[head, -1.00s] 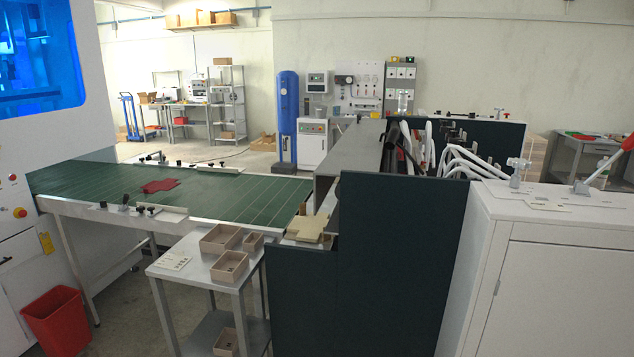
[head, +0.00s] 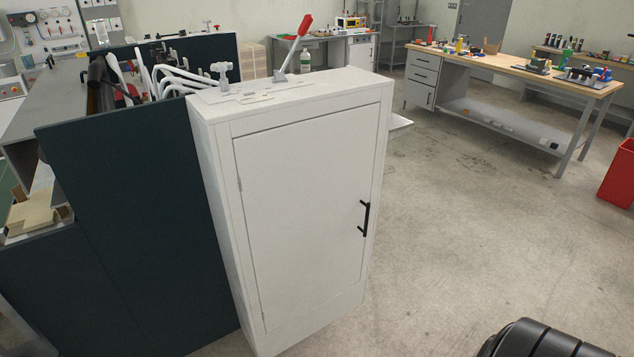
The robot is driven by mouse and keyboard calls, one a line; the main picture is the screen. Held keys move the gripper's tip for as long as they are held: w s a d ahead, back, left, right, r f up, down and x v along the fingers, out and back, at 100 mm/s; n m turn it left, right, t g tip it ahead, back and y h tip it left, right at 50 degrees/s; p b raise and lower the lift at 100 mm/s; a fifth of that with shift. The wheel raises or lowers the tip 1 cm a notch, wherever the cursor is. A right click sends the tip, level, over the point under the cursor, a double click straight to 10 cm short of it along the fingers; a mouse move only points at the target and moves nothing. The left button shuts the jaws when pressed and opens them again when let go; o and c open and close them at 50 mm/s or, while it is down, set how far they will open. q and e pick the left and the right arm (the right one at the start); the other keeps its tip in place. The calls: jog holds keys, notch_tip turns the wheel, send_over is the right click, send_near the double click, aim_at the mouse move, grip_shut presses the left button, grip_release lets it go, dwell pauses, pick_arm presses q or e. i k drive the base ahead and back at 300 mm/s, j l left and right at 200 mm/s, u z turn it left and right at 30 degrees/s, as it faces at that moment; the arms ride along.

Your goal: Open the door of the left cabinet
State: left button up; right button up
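A white cabinet (head: 216,150) stands in the middle of the head view, joined to the dark green machine panels on its left. Its door (head: 300,205) is closed and faces me. A black bar handle (head: 365,218) sits upright near the door's right edge, and the hinges are on the left edge. No other cabinet of this kind shows, so I cannot tell from the view that this is the left one. A black rounded part of my own body is at the bottom right. Neither gripper is in view.
A red-handled lever (head: 304,28) and a valve-like fitting (head: 225,73) are on the cabinet top. A workbench (head: 510,67) with tools stands at the back right, with a red bin (head: 620,172) at the right edge. The floor right of the cabinet is clear.

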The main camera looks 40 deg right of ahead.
aim_at(304, 185)
jog(key=z, duration=1.25)
